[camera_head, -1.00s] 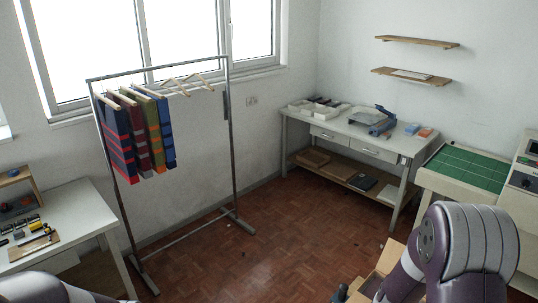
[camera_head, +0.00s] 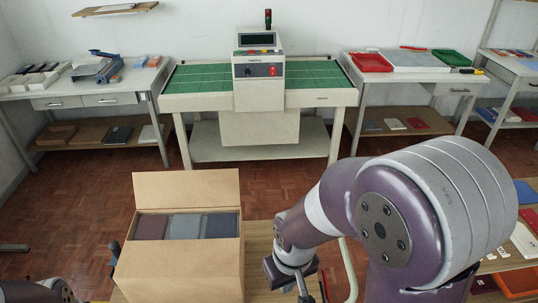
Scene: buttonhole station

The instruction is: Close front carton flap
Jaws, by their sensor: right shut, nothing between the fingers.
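The brown cardboard carton (camera_head: 180,272) stands open, low and left of centre. Its far flap (camera_head: 187,190) stands upright behind the opening. Folded cloths in dark red, grey-blue and navy (camera_head: 185,227) fill the top. The near side is a plain cardboard panel; I cannot tell where the front flap ends and the wall begins. My right gripper (camera_head: 303,291) is shut and empty, to the right of the carton and apart from it, pointing down.
The carton stands on a wooden table (camera_head: 258,262). A small dark object (camera_head: 115,250) is by its left side. Beyond open floor (camera_head: 100,200) stands a green-topped machine table (camera_head: 205,82). Side tables (camera_head: 75,93) hold trays and cloths. Cards and a blue item lie at far right.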

